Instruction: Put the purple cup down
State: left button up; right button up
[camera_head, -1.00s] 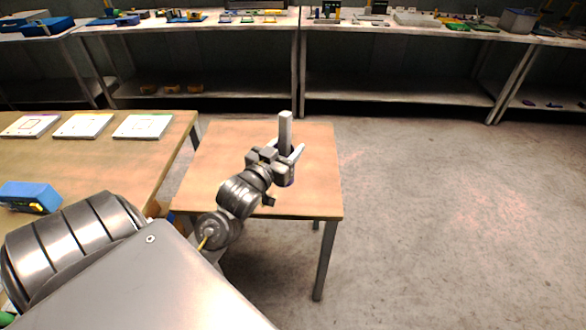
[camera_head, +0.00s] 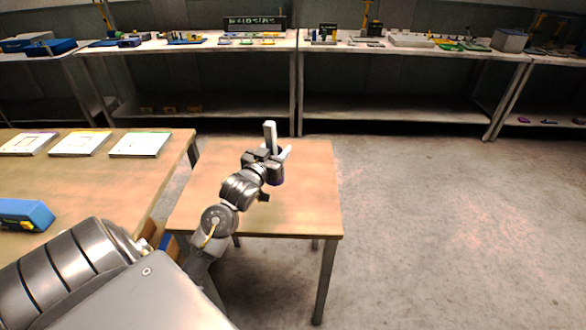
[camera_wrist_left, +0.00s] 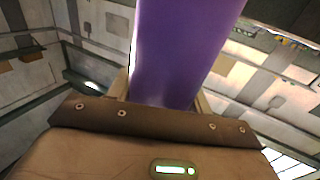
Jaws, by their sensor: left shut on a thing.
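The purple cup (camera_wrist_left: 185,50) fills the upper middle of the left wrist view, with its far end cut off by the frame. My left gripper (camera_head: 277,155) is shut on the cup, over the small wooden table (camera_head: 310,205). In the head view only a small purple patch of the cup (camera_head: 277,182) shows below the gripper; the rest is hidden. I cannot tell whether the cup touches the tabletop. My right gripper is not in view.
The small table is otherwise bare around the gripper. A larger wooden table (camera_head: 100,195) at left holds several white panels (camera_head: 140,144) and a blue object (camera_head: 22,214). Shelving with assorted parts lines the back wall. The floor at right is clear.

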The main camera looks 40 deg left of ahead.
pick_arm(q)
jog(key=w+d+f+p, duration=0.1)
jog(key=w+f, duration=0.5)
jog(key=f, duration=0.3)
jog(key=shift+w+f, duration=0.2)
jog(key=shift+f, duration=0.05)
jog(key=shift+f, duration=0.2)
jog(key=o, duration=1.3)
